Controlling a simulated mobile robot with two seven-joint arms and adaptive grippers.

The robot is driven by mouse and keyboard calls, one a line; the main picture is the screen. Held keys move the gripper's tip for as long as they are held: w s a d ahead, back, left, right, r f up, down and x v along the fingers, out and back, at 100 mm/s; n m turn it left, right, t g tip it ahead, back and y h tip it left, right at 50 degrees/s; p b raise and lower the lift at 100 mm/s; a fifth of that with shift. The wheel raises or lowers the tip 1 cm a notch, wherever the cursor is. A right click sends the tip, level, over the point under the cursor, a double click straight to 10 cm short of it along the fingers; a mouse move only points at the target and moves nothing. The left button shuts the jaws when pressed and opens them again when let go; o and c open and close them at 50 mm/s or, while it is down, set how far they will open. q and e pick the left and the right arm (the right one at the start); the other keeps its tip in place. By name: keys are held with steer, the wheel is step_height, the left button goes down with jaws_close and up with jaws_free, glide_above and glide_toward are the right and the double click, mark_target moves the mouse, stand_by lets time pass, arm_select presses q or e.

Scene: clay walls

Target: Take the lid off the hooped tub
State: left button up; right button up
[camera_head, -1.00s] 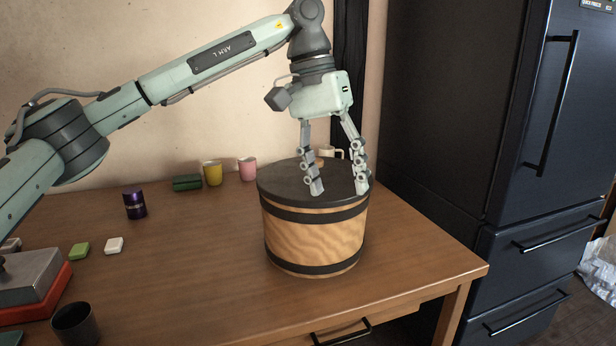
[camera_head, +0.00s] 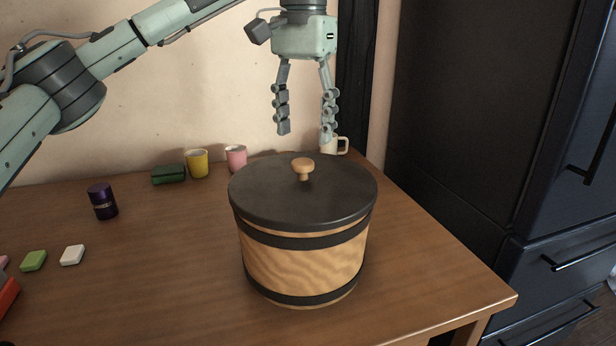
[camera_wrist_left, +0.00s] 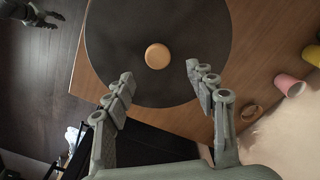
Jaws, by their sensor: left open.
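The hooped tub (camera_head: 300,268) is light wood with two dark bands and stands upright on the table. Its dark round lid (camera_head: 265,195) lies on top, with a small wooden knob (camera_head: 302,167) in the middle. My left gripper (camera_head: 306,135) is open and empty, pointing down above the far part of the lid. In the left wrist view the lid (camera_wrist_left: 110,40) fills the upper middle, and its knob (camera_wrist_left: 157,56) shows beyond and between the open fingertips (camera_wrist_left: 158,72). In that view a dark gripper (camera_wrist_left: 40,17), apparently my right one, shows at the upper left corner; its jaw state is unclear.
A cream mug (camera_head: 328,146) stands behind the tub. A pink cup (camera_head: 236,158), yellow cup (camera_head: 197,163), green box (camera_head: 168,174) and purple canister (camera_head: 102,201) stand to its left. A dark fridge (camera_head: 470,120) is at the right. The table's front middle-left is clear.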

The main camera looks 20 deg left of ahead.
mark_target(302, 162)
arm_select(q)
steer(key=f, duration=0.5)
steer(key=shift+s+f+b, duration=0.35)
steer(key=shift+s+f, duration=0.05)
steer(key=shift+f, duration=0.45)
arm_select(e)
steer(key=shift+d+v, duration=0.25)
steer(key=shift+v, duration=0.9)
arm_select(q)
jaws_close()
arm_select(e)
steer(key=shift+w, duration=0.1)
arm_select(q)
steer(key=shift+r, duration=0.1)
